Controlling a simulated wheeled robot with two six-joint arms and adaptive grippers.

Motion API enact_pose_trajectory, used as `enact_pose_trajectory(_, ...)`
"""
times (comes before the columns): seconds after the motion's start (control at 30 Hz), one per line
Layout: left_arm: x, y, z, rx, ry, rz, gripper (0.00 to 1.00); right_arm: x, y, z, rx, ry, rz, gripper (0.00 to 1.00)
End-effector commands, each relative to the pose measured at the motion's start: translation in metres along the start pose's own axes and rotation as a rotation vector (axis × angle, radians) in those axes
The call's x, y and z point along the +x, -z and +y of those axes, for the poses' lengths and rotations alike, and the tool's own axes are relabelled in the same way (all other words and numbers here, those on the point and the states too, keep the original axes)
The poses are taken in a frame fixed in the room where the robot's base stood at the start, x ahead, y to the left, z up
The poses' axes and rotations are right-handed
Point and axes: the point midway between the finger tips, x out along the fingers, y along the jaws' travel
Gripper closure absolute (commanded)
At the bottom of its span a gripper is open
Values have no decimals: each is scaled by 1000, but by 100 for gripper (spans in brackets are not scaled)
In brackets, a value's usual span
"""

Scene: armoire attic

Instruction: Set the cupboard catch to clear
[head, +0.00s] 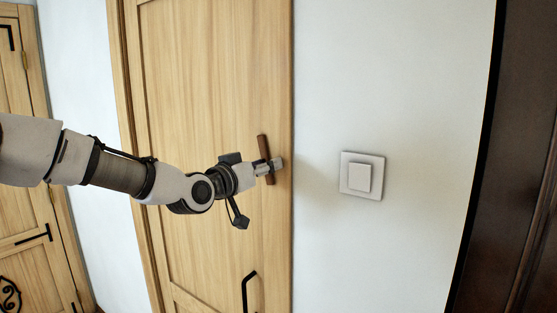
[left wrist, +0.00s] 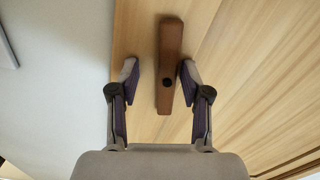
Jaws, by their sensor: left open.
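The cupboard catch is a brown wooden bar (head: 263,147) on the right edge of a light wood door (head: 205,80). In the head view the bar stands nearly upright, and my left gripper (head: 272,167) is at its middle and hides part of it. In the left wrist view the bar (left wrist: 170,65) has a dark pivot spot near its lower part. There the open fingers of my left gripper (left wrist: 159,80) stand on both sides of the bar, with a gap on each side. My right gripper is not in view.
A white wall switch (head: 361,175) is on the pale wall to the right. Another wooden door (head: 25,230) is at the far left, and a dark wood panel (head: 520,150) is at the far right.

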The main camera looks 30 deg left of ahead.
Motion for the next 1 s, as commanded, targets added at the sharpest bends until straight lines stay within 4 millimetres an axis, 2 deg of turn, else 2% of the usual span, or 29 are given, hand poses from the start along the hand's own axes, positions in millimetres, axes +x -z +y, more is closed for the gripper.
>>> enact_pose_trajectory(0.27,0,0,-1,-1,1,0,54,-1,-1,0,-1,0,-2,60)
enact_pose_trajectory(0.33,0,0,-1,-1,1,0,72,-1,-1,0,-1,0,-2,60)
enact_pose_trajectory(0.4,0,0,-1,-1,1,-1,97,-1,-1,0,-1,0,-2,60)
enact_pose_trajectory(0.43,0,0,-1,-1,1,-1,100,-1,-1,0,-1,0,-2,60)
enact_pose_trajectory(0.67,0,0,-1,18,1,-1,100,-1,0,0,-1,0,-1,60)
enact_pose_trajectory(0.9,0,0,-2,229,1,-2,100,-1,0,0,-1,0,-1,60)
enact_pose_trajectory(1.0,0,0,-2,252,1,-2,100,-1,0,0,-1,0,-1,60)
